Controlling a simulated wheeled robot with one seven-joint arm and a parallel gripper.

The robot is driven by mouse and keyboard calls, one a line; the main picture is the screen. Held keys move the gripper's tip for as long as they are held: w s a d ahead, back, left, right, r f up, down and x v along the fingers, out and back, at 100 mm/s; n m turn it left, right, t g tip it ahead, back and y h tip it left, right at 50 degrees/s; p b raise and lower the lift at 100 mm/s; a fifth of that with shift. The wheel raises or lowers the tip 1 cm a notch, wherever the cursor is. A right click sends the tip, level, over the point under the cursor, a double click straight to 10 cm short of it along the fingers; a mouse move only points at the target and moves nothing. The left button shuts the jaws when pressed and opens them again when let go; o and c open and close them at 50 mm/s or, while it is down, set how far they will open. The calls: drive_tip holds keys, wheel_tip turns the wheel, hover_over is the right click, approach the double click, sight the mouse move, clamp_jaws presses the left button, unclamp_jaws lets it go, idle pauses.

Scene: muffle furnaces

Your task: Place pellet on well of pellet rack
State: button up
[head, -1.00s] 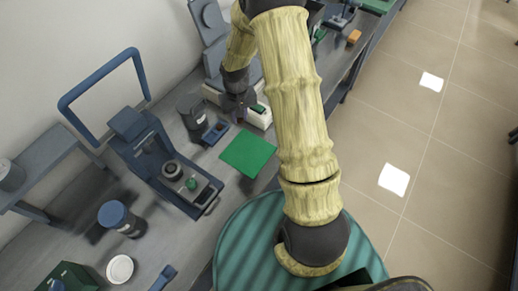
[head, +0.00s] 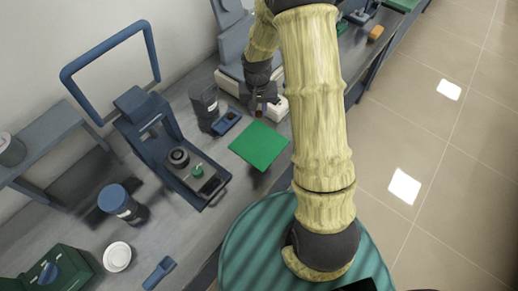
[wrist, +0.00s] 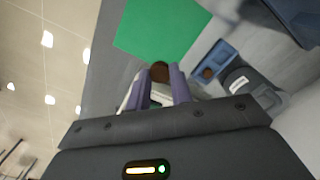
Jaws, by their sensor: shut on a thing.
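A dark brown round pellet (wrist: 160,72) is held between the two purple-grey fingers of my gripper (wrist: 161,84) in the wrist view. In the head view my gripper (head: 260,106) hangs above the bench, behind the green mat and to the right of the rack. The pellet rack appears to be the small blue tray (head: 226,123) beside the dark canister. In the wrist view the rack (wrist: 222,52) lies right of my fingers, apart from them. A dark brownish round spot shows in its near part; I cannot tell whether it is a well or another pellet.
A green mat (head: 259,145) lies flat on the bench. A dark canister (head: 204,105) stands close left of the rack. A blue press (head: 165,145) stands farther left. A grey-and-white instrument (head: 234,72) is behind my gripper.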

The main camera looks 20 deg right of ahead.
sight(259, 116)
drive_tip(key=f+m+b, duration=0.1)
drive_tip(key=f+b, duration=0.1)
drive_tip(key=b, duration=0.1)
drive_tip(key=s+f+m+b, duration=0.1)
drive_tip(key=f+m+b, duration=0.1)
drive_tip(key=b, duration=0.2)
drive_tip(key=shift+a+f, duration=0.1)
drive_tip(key=shift+f, duration=0.3)
drive_tip(key=shift+s+f+m+b, duration=0.1)
drive_tip(key=shift+s+m+b, duration=0.2)
drive_tip(key=shift+m+b, duration=0.35)
wheel_tip(259, 116, down, 6)
drive_tip(key=shift+f, duration=0.1)
drive_tip(key=shift+f, duration=0.1)
drive_tip(key=shift+f, duration=1.8)
